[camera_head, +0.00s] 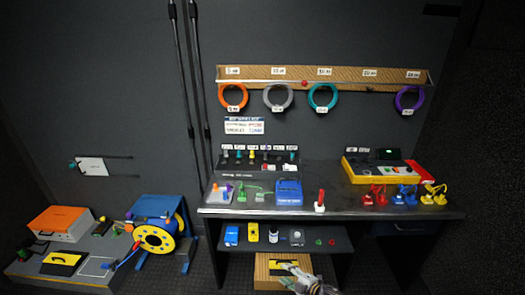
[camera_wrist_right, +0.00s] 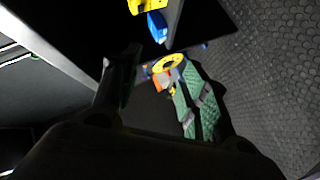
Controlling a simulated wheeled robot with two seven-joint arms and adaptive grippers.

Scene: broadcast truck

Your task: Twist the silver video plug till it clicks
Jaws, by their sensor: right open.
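A dark panel (camera_head: 237,166) at the back left of the desk carries a row of small upright plugs. A greyish one (camera_head: 225,155) stands at its left end. It is too small to tell whether this is the silver video plug or how far it is turned. My right gripper (camera_head: 315,288) is at the bottom edge of the head view, low in front of the desk, below and well apart from the panel. It is open, with nothing seen in it. The right wrist view shows no plug. My left gripper is not in view.
The desk (camera_head: 330,208) holds a blue box (camera_head: 288,192), a red item (camera_head: 320,200) and coloured cable clusters at right. A lower shelf (camera_head: 341,241) holds small items. A wooden crate (camera_head: 262,272) is beneath. A blue cable reel (camera_head: 157,222) stands left. Dark floor lies at right.

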